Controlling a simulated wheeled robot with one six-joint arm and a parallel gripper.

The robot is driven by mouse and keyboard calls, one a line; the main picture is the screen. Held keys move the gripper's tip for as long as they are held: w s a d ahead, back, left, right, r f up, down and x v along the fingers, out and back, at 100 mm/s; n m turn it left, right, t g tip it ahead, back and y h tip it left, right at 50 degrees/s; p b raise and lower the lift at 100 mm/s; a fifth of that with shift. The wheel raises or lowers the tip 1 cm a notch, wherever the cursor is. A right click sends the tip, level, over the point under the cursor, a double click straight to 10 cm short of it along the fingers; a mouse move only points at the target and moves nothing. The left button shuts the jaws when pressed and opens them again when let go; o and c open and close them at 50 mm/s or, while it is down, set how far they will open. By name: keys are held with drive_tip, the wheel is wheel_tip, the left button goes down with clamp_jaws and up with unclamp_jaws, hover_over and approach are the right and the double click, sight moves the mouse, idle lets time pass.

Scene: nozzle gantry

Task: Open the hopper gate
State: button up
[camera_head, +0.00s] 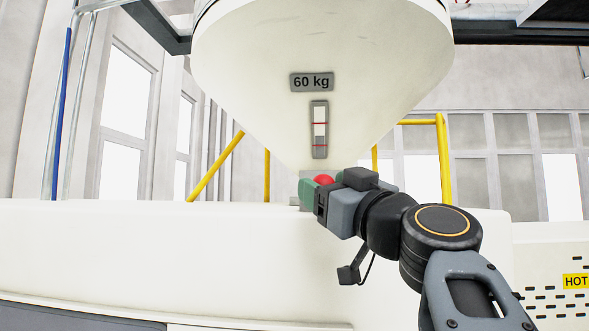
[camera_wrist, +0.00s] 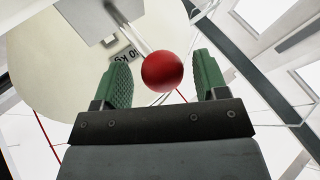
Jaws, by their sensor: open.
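The hopper (camera_head: 322,50) is a large cream cone with a "60 kg" plate, narrowing down behind my gripper in the head view. A red ball knob (camera_head: 324,180) shows just past my gripper, below the hopper's sight gauge. In the wrist view the red knob (camera_wrist: 162,71) sits on a thin metal rod (camera_wrist: 128,35) that runs up to a grey block (camera_wrist: 95,14) by the hopper. My gripper (camera_wrist: 164,78) is open, with one green finger on each side of the knob and visible gaps between. The hopper's outlet is mostly hidden by my gripper in the head view.
A broad white machine body (camera_head: 150,245) spans below the hopper. Yellow rails (camera_head: 443,160) stand behind it on both sides. A "HOT" label (camera_head: 576,282) marks a slotted panel at the right. A blue pole (camera_head: 61,115) stands at the left.

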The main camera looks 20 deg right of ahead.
drive_tip(key=shift+w+a+r, duration=0.15)
drive_tip(key=shift+w+r, duration=0.05)
drive_tip(key=shift+w, duration=0.25)
